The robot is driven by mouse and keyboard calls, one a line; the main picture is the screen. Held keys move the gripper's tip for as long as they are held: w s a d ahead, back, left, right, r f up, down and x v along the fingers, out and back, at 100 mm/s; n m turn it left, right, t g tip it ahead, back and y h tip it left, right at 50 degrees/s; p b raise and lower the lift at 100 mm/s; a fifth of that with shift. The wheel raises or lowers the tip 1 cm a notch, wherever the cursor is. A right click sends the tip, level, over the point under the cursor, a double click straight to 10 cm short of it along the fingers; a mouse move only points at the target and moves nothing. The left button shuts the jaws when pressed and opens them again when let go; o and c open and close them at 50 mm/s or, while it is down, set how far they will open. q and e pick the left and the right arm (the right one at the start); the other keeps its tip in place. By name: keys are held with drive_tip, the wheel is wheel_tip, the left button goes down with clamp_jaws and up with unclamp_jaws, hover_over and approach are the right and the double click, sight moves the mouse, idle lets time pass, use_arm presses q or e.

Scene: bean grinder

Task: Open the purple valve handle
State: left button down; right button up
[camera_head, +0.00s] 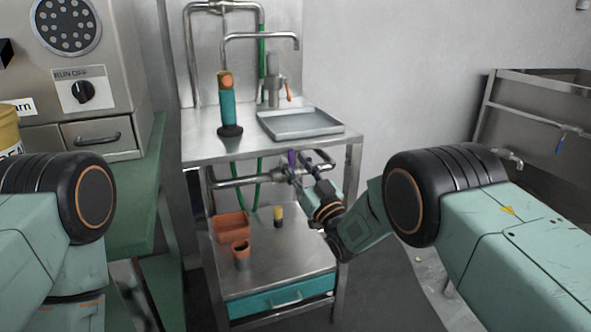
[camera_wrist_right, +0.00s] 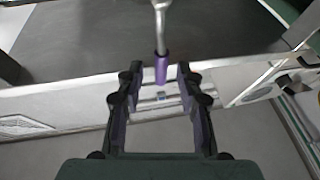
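The purple valve handle (camera_head: 292,158) hangs at the pipe under the metal sink table, partly hidden by my right gripper in the head view. In the right wrist view the purple handle (camera_wrist_right: 161,69) is at the end of a grey metal stem and lies between the tips of my right gripper's fingers (camera_wrist_right: 158,76). A gap shows on each side of it, so the fingers are open around it. My right gripper also shows in the head view (camera_head: 311,163), in front of the pipe. My left gripper is out of view; only the left arm shows.
The sink table (camera_head: 210,150) carries a tray (camera_head: 300,123) and a teal-and-orange tool (camera_head: 228,105). A grey machine (camera_head: 120,60) is at left.

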clamp_jaws()
idle(0.4)
idle(0.4)
